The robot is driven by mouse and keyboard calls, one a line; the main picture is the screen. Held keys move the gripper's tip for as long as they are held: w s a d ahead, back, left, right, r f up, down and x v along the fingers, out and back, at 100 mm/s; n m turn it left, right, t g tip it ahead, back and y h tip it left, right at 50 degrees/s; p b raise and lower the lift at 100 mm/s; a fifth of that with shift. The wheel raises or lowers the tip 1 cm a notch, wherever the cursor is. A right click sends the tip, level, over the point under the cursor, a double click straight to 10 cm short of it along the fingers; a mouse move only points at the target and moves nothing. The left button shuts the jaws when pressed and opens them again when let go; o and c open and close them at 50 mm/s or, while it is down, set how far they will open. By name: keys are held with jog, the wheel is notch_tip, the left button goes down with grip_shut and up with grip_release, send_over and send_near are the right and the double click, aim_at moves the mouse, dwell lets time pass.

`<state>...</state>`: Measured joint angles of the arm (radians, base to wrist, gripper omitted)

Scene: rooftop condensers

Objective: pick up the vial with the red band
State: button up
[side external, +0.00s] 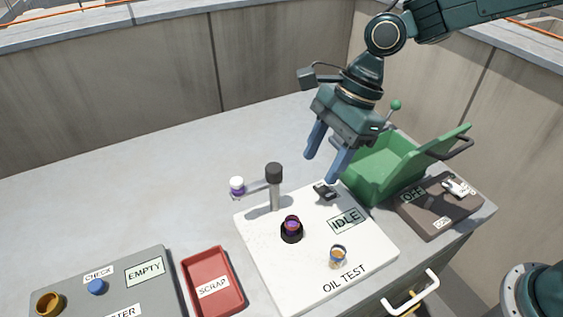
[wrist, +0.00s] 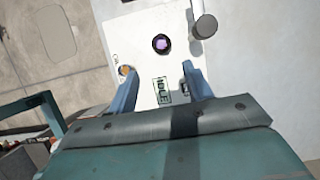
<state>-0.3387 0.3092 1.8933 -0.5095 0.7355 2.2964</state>
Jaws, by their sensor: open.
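My gripper (side external: 320,168) is open and empty, above the white oil test board (side external: 278,284). In the wrist view its fingers (wrist: 162,71) are spread over the board. A dark round holder (side external: 291,237) on the board has a purple-topped piece with a reddish rim (side external: 292,223) in it; it also shows in the wrist view (wrist: 162,42). I cannot tell for sure which carries a red band.
A dark post (side external: 275,190) with a side arm holding a white and purple piece (side external: 237,186) rises at the board's back left. A green open bin (side external: 380,170) and a dark switch panel (side external: 437,210) are right. A red scrap tray (side external: 212,283) is left. The back counter is clear.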

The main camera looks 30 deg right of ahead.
send_over(293, 218)
jog(key=d, duration=0.2)
jog(key=shift+d+f, duration=0.1)
jog(key=shift+f, duration=3.9)
jog(key=shift+f, duration=0.1)
jog(key=shift+x, duration=2.5)
jog(key=shift+c, duration=0.2)
jog(key=c, duration=1)
